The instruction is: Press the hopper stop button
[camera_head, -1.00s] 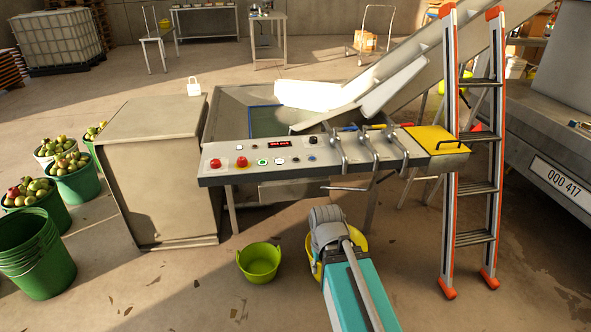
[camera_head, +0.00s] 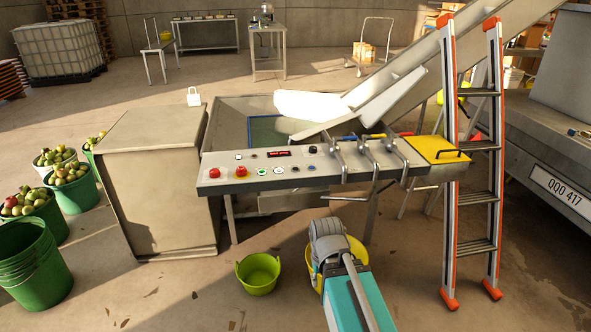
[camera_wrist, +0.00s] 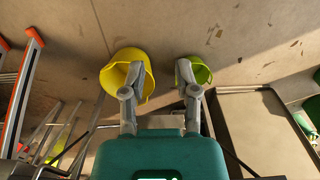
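The control panel (camera_head: 320,178) is a long grey console across the middle of the head view. A green-ringed button (camera_head: 262,171), a white button (camera_head: 278,170) and a dark blue button (camera_head: 296,168) follow to the right. Labels are too small to read, so I cannot tell which is the hopper stop. My gripper (camera_wrist: 160,68) has its fingers apart and empty in the wrist view. The panel's buttons do not show there.
Clamp-like levers (camera_head: 372,155) and a yellow plate (camera_head: 436,149) are on the panel's right. A ladder (camera_head: 452,200) stands right of it. A grey cabinet (camera_head: 165,190) stands left. A green bucket (camera_head: 259,274) and a yellow bucket (camera_head: 350,256) are on the floor in front.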

